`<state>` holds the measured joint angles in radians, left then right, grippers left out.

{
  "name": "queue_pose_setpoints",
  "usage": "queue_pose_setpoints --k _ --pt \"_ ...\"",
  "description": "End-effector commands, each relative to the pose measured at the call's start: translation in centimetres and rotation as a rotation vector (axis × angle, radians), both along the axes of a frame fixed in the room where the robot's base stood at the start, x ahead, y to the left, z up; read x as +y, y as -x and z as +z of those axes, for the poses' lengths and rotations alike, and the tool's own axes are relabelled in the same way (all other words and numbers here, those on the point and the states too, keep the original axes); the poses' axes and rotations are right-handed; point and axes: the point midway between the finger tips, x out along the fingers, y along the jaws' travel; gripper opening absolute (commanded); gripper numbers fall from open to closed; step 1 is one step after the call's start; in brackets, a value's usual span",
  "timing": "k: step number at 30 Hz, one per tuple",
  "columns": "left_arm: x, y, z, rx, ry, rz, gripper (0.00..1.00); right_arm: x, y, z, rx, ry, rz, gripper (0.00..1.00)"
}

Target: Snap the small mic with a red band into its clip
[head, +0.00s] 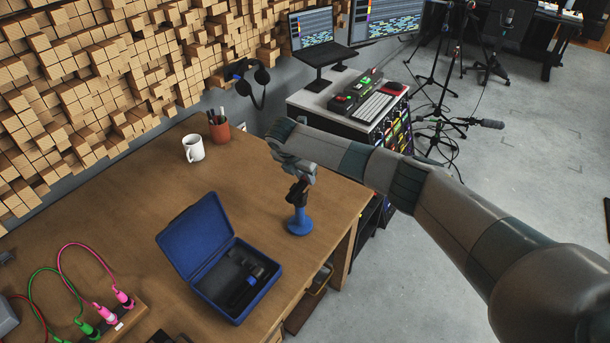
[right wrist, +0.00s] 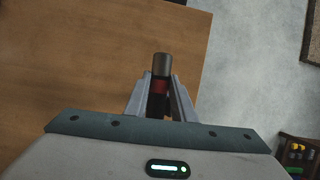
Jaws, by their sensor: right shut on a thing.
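My right gripper (head: 297,172) is shut on the small mic, just above the clip stand near the table's right edge. In the right wrist view, the mic (right wrist: 162,62) has a grey tip, a dark body and a red band, and it sits between the two fingers (right wrist: 160,100). The clip stand has a round blue base (head: 300,224) and a black clip (head: 297,193) on top. In the head view the gripper partly hides the clip's top, and I cannot tell whether the mic touches the clip. My left gripper is not in view.
An open blue case (head: 262,291) with dark foam and a black item lies left of the stand. A white mug (head: 194,148) and a brown pen cup (head: 219,133) stand farther back. Colored cables (head: 67,290) plug in at lower left. The table (head: 150,200) is clear between.

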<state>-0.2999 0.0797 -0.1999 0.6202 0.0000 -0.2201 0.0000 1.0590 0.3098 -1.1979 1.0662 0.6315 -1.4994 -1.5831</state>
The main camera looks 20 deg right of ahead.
Motion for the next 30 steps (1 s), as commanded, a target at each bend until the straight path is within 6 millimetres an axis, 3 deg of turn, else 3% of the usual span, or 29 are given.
queue_pose_setpoints --k 28,29,30 --pt "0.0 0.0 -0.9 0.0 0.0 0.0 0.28 0.0 0.0 -2.0 0.001 0.001 0.0 0.0" --pt "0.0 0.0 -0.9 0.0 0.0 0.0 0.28 0.0 0.0 -2.0 0.0 0.0 0.0 0.25" --pt "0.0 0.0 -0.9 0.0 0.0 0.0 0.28 0.0 0.0 -1.9 0.0 0.0 0.0 0.35"
